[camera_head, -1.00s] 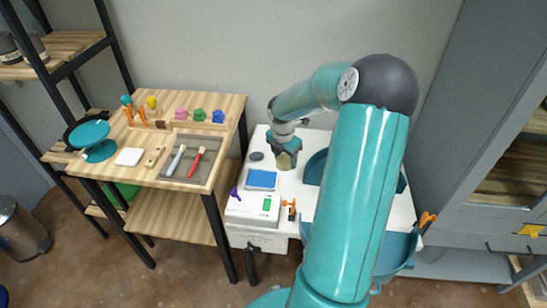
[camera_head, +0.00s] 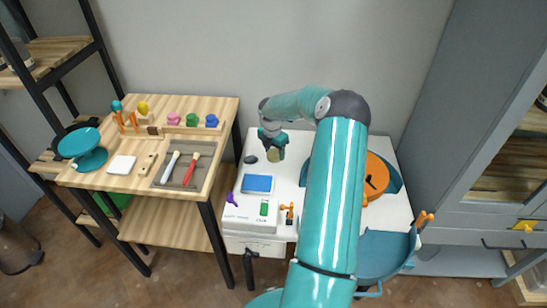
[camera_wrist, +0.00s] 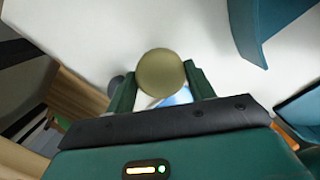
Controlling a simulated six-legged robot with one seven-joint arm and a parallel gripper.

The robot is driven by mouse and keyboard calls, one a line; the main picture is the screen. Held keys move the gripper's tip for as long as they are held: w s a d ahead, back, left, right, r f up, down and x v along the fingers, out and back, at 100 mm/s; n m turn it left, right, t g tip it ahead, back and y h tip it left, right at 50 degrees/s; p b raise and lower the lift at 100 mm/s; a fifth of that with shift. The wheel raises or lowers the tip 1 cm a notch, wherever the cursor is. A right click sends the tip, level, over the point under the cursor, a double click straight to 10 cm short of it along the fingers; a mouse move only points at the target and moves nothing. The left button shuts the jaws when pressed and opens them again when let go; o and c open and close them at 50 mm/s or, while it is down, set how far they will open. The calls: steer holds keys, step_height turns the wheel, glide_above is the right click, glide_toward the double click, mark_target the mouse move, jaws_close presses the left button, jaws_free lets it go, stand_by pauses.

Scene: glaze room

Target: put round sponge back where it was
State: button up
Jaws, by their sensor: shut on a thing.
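The round sponge (camera_wrist: 161,73), a tan-olive disc, sits between the two fingers of my gripper (camera_wrist: 161,88) in the wrist view. In the head view my gripper (camera_head: 273,150) holds the sponge (camera_head: 274,155) over the back left of the white worktop (camera_head: 297,170). The gap between the sponge and the worktop is hard to judge. A dark oval thing (camera_head: 251,159) lies on the worktop just left of my gripper. A blue pad (camera_head: 258,184) on the white device lies in front of it.
The wooden table (camera_head: 100,178) at left carries a teal banding wheel (camera_head: 82,146), a white tile (camera_head: 122,165), a grey tray (camera_head: 200,150) with two brushes, and several coloured knobs. A teal basin with an orange disc (camera_head: 377,177) stands right of my arm. A grey cabinet (camera_head: 450,140) bounds the right.

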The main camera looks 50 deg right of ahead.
steer(key=shift+w+d+f, duration=0.25)
steer(key=shift+w+f, duration=0.1)
steer(key=shift+f, duration=0.15)
steer(key=shift+w+d+f, duration=0.25)
steer(key=shift+w+f, duration=0.05)
steer(key=shift+f, duration=0.15)
steer(key=shift+w+d+f, duration=0.1)
steer(key=shift+f, duration=1.55)
steer(key=shift+f, duration=0.1)
steer(key=o, duration=0.9)
